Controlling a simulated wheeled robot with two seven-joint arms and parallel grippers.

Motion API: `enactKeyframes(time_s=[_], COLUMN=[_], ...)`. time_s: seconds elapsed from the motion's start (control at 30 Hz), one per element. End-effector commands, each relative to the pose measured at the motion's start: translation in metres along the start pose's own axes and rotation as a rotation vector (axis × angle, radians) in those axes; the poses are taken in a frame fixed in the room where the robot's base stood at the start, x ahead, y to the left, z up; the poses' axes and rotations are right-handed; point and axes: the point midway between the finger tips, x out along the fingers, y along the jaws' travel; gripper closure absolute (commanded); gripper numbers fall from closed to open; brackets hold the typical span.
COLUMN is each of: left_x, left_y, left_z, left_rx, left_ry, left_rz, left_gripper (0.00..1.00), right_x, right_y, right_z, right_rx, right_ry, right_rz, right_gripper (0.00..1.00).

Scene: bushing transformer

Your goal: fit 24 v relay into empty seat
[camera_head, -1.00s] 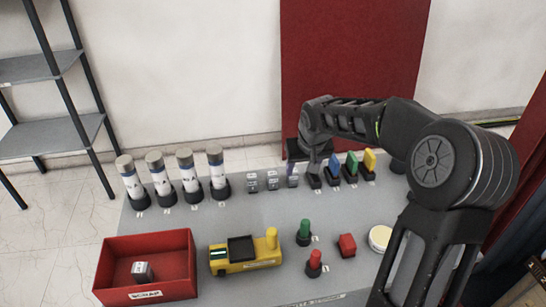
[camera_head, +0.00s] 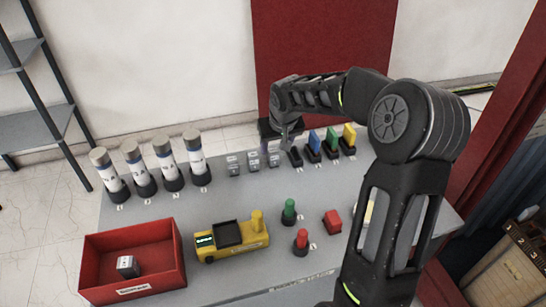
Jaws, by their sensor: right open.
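Three small grey blocks with white labels stand in a row at the back middle of the table: the left one (camera_head: 233,167), the middle one (camera_head: 253,164) and the right one (camera_head: 274,161). The labels are too small to read, so I cannot tell which is the 24 V relay. To their right is a dark empty seat (camera_head: 295,158). My right gripper (camera_head: 283,145) is open, above and behind the right block and empty seat. My left gripper is out of view.
Several white cylinders (camera_head: 165,160) stand at the back left. A red bin (camera_head: 165,255) holding a grey block (camera_head: 127,266) is at front left. A yellow device (camera_head: 233,240), green button (camera_head: 289,212), red button (camera_head: 301,241) and red block (camera_head: 332,221) occupy the front middle.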

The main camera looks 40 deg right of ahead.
Motion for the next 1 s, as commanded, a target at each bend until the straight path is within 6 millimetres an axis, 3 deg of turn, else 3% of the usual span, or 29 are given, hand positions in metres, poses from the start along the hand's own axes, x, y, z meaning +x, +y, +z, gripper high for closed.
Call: enactKeyframes(time_s=[0.17,0.53,1.0], left_x=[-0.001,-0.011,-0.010], left_y=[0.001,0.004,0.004], left_z=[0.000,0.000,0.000], left_rx=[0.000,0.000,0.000], left_ry=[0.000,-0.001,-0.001], left_rz=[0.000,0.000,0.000], left_gripper=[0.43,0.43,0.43], right_x=[0.003,0.049,0.052], right_y=[0.000,-0.002,-0.002], right_z=[0.000,-0.002,-0.002], right_rx=[0.000,0.000,-0.001], right_ry=[-0.001,-0.002,0.000], right_rz=[0.000,0.000,0.000], right_gripper=[0.47,0.47,0.47])
